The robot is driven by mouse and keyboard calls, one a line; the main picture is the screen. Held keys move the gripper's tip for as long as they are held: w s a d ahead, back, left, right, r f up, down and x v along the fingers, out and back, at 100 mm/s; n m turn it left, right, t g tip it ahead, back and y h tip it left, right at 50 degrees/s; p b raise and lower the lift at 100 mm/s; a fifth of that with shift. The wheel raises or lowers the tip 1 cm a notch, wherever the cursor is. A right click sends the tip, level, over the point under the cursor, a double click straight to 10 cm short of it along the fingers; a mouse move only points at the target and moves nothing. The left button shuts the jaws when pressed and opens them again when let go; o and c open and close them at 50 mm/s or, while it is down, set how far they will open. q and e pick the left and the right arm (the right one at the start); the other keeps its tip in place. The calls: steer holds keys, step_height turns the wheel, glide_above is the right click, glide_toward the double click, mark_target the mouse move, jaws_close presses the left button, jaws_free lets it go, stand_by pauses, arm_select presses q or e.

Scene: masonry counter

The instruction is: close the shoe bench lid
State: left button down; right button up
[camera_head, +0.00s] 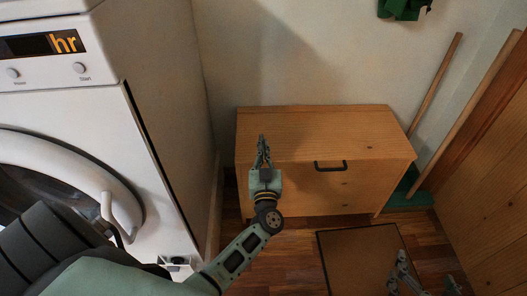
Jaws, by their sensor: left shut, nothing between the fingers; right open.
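The wooden shoe bench (370,187) stands against the back wall in the head view. Its lid (345,131) lies flat on top and looks down, with no gap that I can make out. A dark handle (331,165) sits on the front, near the upper edge. My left gripper (262,142) is shut and empty, over the left part of the bench; I cannot tell whether it touches the lid. My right gripper (425,276) is open at the bottom right, over the floor in front of the bench.
A white washing machine (165,140) stands close on the left. A brown mat (345,250) lies on the floor before the bench. Wooden poles (436,82) lean at the right, beside a wooden panel (490,170). A green item (402,8) hangs on the wall.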

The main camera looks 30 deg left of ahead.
arm_select(q)
steer(key=shift+f, duration=0.35)
arm_select(e)
steer(key=shift+w+a+r+t+y, duration=0.3)
steer(key=shift+w+r+t, duration=0.3)
steer(key=shift+r, duration=0.25)
